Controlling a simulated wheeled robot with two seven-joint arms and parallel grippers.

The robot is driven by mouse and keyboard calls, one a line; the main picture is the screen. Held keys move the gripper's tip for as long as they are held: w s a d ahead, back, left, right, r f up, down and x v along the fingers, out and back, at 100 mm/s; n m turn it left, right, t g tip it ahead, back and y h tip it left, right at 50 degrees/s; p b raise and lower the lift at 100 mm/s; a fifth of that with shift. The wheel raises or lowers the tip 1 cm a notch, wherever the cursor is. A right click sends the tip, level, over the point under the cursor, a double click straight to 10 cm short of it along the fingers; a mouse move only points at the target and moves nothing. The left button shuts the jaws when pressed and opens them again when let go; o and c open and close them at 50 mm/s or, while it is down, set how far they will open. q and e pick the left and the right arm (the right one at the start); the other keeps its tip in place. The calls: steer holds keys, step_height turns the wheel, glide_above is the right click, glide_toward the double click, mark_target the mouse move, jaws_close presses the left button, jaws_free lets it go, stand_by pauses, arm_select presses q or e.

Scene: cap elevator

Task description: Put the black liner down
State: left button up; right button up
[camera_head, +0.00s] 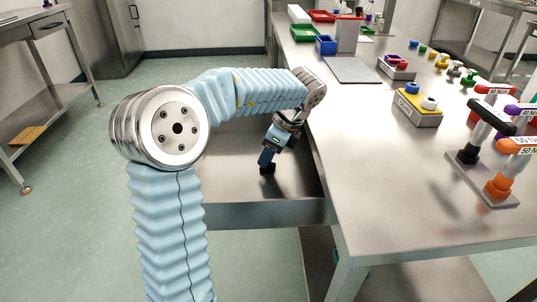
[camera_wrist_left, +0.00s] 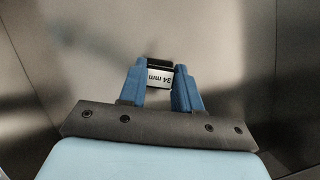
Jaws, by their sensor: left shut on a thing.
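My left gripper (camera_head: 267,158) reaches down into an open metal drawer (camera_head: 265,212) on the left side of the bench. It is shut on the black liner (camera_head: 267,169), a small dark piece at the fingertips. In the left wrist view the black liner (camera_wrist_left: 159,63) sits between the two blue fingers (camera_wrist_left: 158,80), with a white label reading "34 mm". The liner is low over the drawer floor; I cannot tell whether it touches it. My right gripper is not in view.
The bench top (camera_head: 370,180) is clear near the drawer. To the right stand a yellow block (camera_head: 417,110) with caps, a rack of torque tools (camera_head: 490,150) and several coloured knobs. Bins (camera_head: 326,45) and a grey plate (camera_head: 352,69) lie at the back. The visible drawer floor is bare.

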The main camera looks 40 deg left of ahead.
arm_select(q)
steer(key=o, duration=1)
steer(key=p+v, duration=0.2)
steer(key=v, duration=1)
steer(key=shift+r, duration=0.1)
